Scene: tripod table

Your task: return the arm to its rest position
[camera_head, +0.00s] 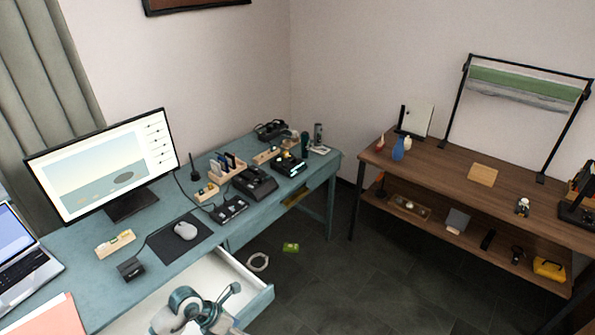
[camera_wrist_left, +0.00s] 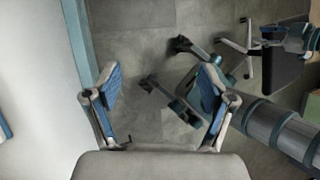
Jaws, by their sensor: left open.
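My left gripper (camera_wrist_left: 160,75) shows in the left wrist view with its two blue-padded fingers spread wide apart. A teal and grey part of my arm (camera_head: 188,311) shows at the bottom of the head view, in front of the open white drawer; I cannot make out the fingertips there. In the wrist view the drawer's teal edge (camera_wrist_left: 78,38) runs to the left of the fingers. My right gripper is not seen in either view.
The teal desk (camera_head: 75,262) holds a monitor (camera_head: 103,165), a mouse (camera_head: 186,230) and a laptop (camera_head: 25,262). Its open drawer (camera_head: 245,278) juts over the floor. A brown wooden table (camera_head: 450,172) stands at right. Tiled floor (camera_head: 345,285) lies between, with a green item (camera_head: 291,247) on it.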

